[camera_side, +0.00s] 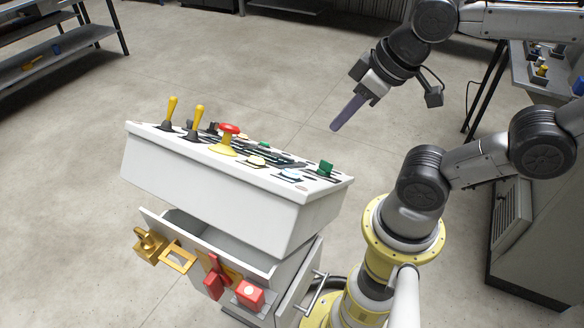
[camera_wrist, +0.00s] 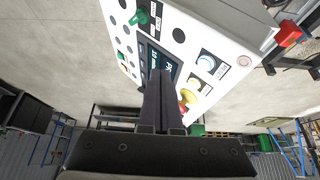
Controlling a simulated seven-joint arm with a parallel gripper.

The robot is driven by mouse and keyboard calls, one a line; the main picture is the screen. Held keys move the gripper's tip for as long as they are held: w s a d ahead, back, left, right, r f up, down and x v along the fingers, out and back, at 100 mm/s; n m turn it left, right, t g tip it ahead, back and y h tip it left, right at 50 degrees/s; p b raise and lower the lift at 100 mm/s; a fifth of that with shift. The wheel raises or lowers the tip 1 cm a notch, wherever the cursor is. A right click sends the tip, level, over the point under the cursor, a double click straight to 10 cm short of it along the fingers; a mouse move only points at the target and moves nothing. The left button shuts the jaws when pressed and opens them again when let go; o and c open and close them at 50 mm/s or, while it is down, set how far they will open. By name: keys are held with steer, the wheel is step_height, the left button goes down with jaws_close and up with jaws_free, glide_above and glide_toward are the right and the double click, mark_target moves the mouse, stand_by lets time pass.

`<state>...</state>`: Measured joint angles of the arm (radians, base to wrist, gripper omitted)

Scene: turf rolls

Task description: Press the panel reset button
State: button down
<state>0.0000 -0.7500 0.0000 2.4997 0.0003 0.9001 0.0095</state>
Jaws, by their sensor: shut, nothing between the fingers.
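The white control panel (camera_side: 225,185) has a sloped top with several controls in the side view. A red mushroom button (camera_side: 228,128) sits on a yellow base, near a pale yellow button (camera_side: 257,161), a pale blue button (camera_side: 290,174) and a green switch (camera_side: 326,168). In the wrist view the panel (camera_wrist: 222,35) shows a pale blue button (camera_wrist: 207,60) and a yellow button (camera_wrist: 193,92). My gripper (camera_side: 335,127) is shut and empty, above and apart from the panel's right end. Its fingers (camera_wrist: 160,75) cover part of the panel.
Two yellow-handled levers (camera_side: 172,110) (camera_side: 197,118) rise from the panel's left end. An open drawer (camera_side: 215,232) below has brass and red fittings on its front. A shelf (camera_side: 60,45) stands far left and a bench (camera_side: 545,75) far right. Floor behind the panel is clear.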

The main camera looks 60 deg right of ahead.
mark_target(291, 174)
steer(key=w+m, duration=0.1)
steer(key=w+r, duration=0.1)
steer(key=w, duration=0.1)
steer(key=w+r+m, duration=0.1)
steer(key=shift+w+a+m, duration=0.25)
steer(key=shift+w+m, duration=0.05)
steer(key=shift+a+f, duration=1.4)
steer(key=shift+f, duration=0.3)
steer(key=shift+a+f, duration=1.4)
steer(key=shift+f, duration=0.25)
steer(key=shift+a+f, duration=0.1)
steer(key=shift+a+f, duration=0.2)
steer(key=shift+f, duration=0.05)
